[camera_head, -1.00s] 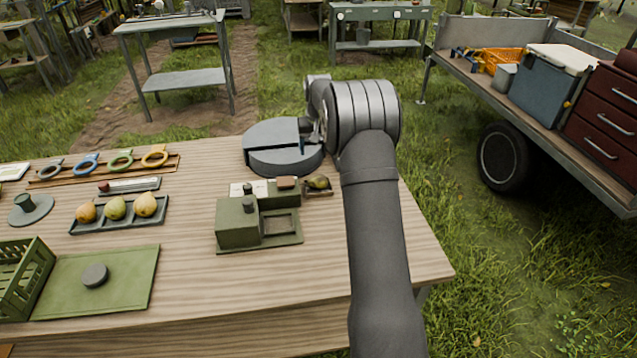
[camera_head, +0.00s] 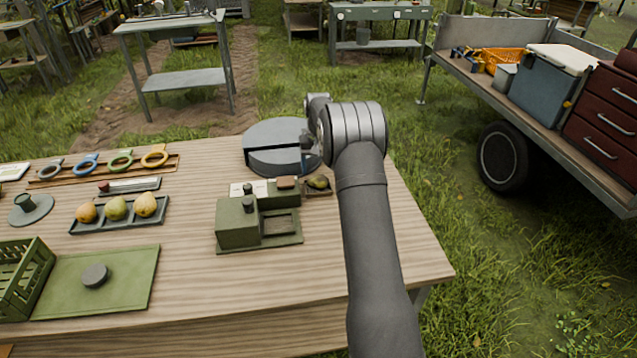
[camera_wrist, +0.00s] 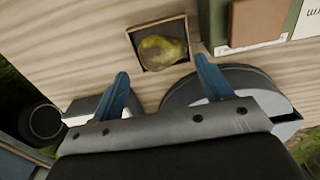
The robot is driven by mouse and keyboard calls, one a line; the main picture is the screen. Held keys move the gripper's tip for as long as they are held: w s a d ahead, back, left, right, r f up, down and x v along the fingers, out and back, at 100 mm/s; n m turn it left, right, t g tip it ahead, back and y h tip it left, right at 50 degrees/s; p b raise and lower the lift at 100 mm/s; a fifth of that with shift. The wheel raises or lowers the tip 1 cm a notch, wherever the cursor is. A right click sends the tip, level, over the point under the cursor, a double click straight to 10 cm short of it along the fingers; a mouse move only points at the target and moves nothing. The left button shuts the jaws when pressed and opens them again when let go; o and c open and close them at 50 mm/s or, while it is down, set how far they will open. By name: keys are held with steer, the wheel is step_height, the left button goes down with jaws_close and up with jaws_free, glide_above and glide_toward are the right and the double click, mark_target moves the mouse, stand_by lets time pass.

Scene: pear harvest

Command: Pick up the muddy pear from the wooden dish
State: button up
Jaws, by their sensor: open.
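The muddy pear (camera_head: 318,182) is yellow-green with brown smears and lies in a small square wooden dish (camera_head: 327,192) near the table's right side. In the wrist view the pear (camera_wrist: 158,51) lies inside the dish (camera_wrist: 185,24), ahead of the fingertips and roughly between their lines. My gripper (camera_wrist: 161,68) is open and empty, its two blue fingers spread apart on the near side of the dish. It is apart from the pear. In the head view the fingers are mostly hidden behind my wrist and hard to make out.
A green device (camera_head: 237,225) stands just left of the dish. A round grey container (camera_head: 262,160) stands behind it. A tray (camera_head: 76,229) with three clean pears lies farther left. The table's right edge is close to the dish; the tabletop in front is clear.

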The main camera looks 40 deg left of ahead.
mark_target(317, 177)
steer(key=shift+s+a+f, duration=0.1)
steer(key=shift+a+f, duration=0.05)
steer(key=shift+f, duration=2.95)
steer(key=shift+r, duration=0.1)
steer(key=c, duration=0.8)
